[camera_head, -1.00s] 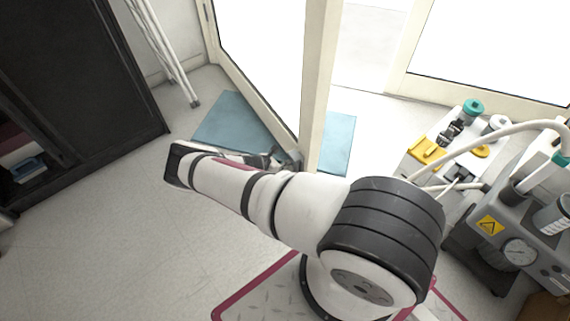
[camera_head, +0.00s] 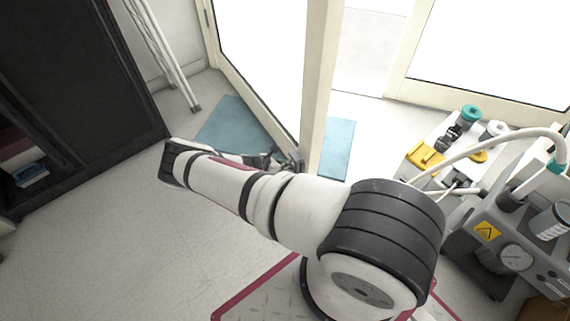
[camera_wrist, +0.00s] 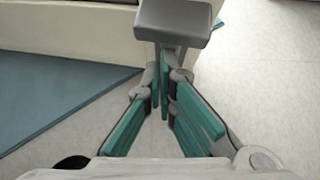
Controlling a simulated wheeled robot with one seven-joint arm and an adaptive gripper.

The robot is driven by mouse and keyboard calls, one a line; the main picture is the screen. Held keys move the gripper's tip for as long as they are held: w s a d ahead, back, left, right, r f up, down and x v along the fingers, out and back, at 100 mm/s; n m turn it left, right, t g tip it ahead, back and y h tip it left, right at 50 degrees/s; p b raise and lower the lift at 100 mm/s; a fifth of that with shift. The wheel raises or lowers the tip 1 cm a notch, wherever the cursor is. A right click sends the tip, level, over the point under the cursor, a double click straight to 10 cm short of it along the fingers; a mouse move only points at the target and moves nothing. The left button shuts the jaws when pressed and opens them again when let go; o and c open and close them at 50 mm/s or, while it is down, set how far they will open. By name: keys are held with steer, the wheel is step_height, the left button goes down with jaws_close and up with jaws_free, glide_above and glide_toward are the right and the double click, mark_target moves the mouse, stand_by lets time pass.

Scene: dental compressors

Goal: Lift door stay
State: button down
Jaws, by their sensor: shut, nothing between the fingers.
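The door stay (camera_wrist: 172,22) shows in the wrist view as a grey rounded block at the foot of the cream door, with a narrow grey part below it. In the head view the door stay (camera_head: 294,160) is small at the lower door corner, partly hidden. My gripper (camera_wrist: 164,72) has teal-padded fingers that meet at their tips, just below the block in the wrist picture. It holds nothing. I cannot tell whether the tips touch the stay. In the head view my gripper (camera_head: 264,160) is largely hidden behind my arm.
The open glazed door (camera_head: 318,90) stands beside my arm. A blue mat (camera_head: 228,125) lies on the floor by it. A dark cabinet (camera_head: 75,90) is at left, and compressor equipment (camera_head: 500,235) with a white hose is at right. The floor at lower left is clear.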

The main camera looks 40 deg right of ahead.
steer(key=a+r+p, duration=0.1)
steer(key=a+r, duration=0.1)
steer(key=a, duration=0.6)
steer(key=shift+s+r+p, duration=0.15)
steer(key=shift+r+p, duration=0.2)
steer(key=shift+r, duration=0.05)
stand_by(0.4)
